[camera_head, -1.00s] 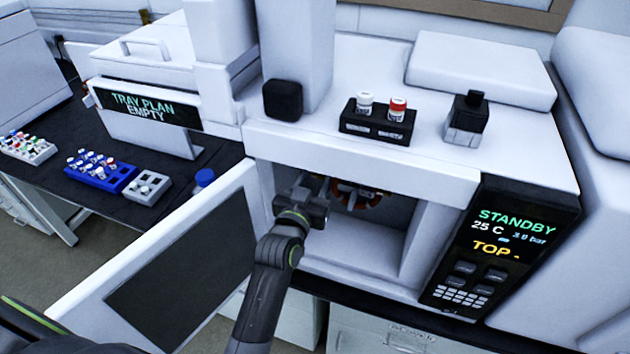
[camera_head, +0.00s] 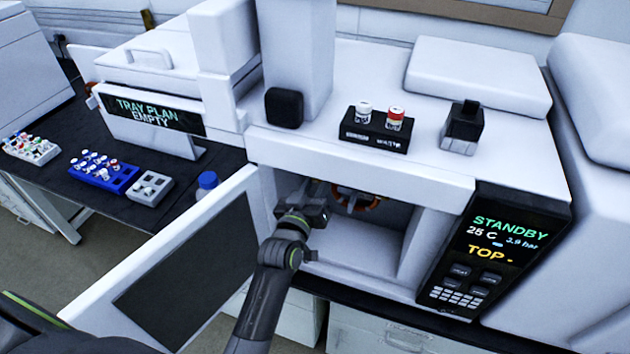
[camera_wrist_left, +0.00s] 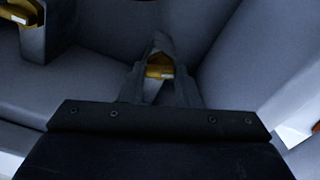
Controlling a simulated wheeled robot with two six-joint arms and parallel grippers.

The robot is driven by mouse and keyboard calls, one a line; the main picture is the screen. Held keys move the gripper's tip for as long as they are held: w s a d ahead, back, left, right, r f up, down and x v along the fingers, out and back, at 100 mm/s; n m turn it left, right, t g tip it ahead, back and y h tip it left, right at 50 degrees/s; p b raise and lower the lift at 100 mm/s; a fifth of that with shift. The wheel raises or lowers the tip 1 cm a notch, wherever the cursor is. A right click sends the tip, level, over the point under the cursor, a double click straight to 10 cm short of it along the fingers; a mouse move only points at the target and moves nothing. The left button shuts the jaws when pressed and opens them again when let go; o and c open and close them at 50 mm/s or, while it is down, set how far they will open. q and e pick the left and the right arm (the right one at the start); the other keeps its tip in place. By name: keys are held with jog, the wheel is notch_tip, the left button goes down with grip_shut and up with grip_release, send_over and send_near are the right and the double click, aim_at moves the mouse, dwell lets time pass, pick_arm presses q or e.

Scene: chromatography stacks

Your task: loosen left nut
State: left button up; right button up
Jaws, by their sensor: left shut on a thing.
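My left gripper (camera_head: 318,190) reaches into the open oven compartment (camera_head: 375,240) from the front left. In the left wrist view, its fingers (camera_wrist_left: 159,72) are shut on a small brass-coloured nut (camera_wrist_left: 160,68). The fingers hide most of the nut and what it sits on. In the head view the gripper and wrist hide the left nut. An orange-brown coil (camera_head: 358,200) is inside the compartment, right of the gripper. My right gripper is not in view.
The oven door (camera_head: 95,308) stands open at the left. A control panel (camera_head: 497,250) reads STANDBY, 25 C and TOP. A blue rack (camera_head: 105,177) lies on the left bench.

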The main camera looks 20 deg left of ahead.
pick_arm(q)
jog(key=n+p, duration=0.1)
jog(key=n, duration=0.1)
jog(key=n+p, duration=0.1)
jog(key=shift+r+n, duration=0.2)
jog(key=shift+n, duration=0.2)
jog(key=n+p, duration=0.1)
jog(key=n, duration=0.1)
jog(key=shift+n, duration=0.4)
jog(key=n+p, duration=0.1)
jog(key=n, duration=0.2)
jog(key=shift+f+n+p, duration=0.1)
jog(key=shift+n+p, duration=0.4)
jog(key=shift+n, duration=1.6)
jog(key=o, duration=1)
jog(key=shift+f, duration=0.1)
